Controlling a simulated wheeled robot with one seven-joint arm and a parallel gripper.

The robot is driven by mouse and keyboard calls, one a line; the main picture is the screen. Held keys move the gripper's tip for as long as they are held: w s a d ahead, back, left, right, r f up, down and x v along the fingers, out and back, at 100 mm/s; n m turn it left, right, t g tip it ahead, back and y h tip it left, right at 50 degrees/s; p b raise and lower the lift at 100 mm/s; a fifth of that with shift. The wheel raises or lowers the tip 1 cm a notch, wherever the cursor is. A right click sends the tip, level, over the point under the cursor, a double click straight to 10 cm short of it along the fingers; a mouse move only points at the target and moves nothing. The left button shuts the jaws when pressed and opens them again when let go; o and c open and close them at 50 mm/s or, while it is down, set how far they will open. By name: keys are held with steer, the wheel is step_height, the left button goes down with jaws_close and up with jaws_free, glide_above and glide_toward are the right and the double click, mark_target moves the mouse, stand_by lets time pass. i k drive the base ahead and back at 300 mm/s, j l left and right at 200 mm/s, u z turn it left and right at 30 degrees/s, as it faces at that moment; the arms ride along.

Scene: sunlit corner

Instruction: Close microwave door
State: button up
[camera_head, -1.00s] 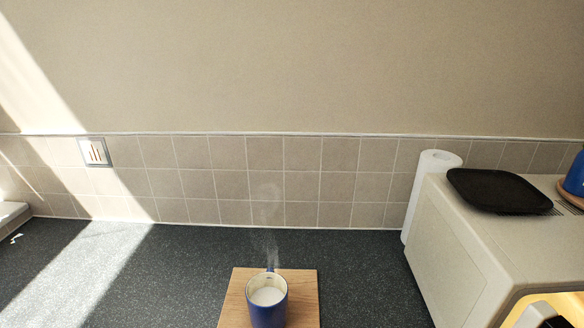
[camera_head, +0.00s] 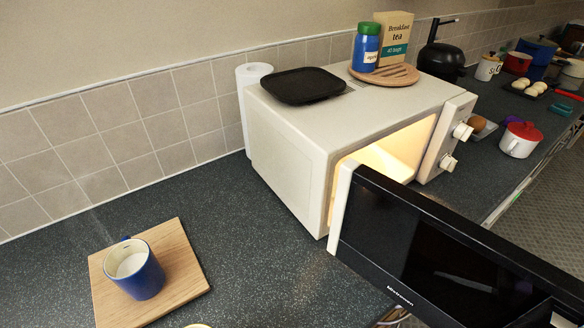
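The white microwave (camera_head: 290,155) stands on the dark counter, its lit cavity (camera_head: 400,150) showing. Its door (camera_head: 430,250) is swung wide open toward the front right, with a black glass panel and a pale edge at the hinge side. The door's far end runs out of the picture at the lower right. Two knobs (camera_head: 455,147) sit on the control panel at the right of the cavity. I see no part of my gripper that I can make out in this view.
A blue mug (camera_head: 146,282) stands on a wooden board (camera_head: 182,250) left of the microwave. A black tray (camera_head: 302,86), a round wooden board (camera_head: 411,76), a blue jar (camera_head: 365,48) and a tea box (camera_head: 394,38) are on top. A paper roll (camera_head: 243,80) stands behind. A red-lidded pot (camera_head: 518,140) is right.

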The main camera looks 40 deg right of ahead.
mark_target(447, 270)
steer(key=k+j+u, duration=0.4)
steer(key=k+j, duration=0.45)
steer(key=j, duration=0.1)
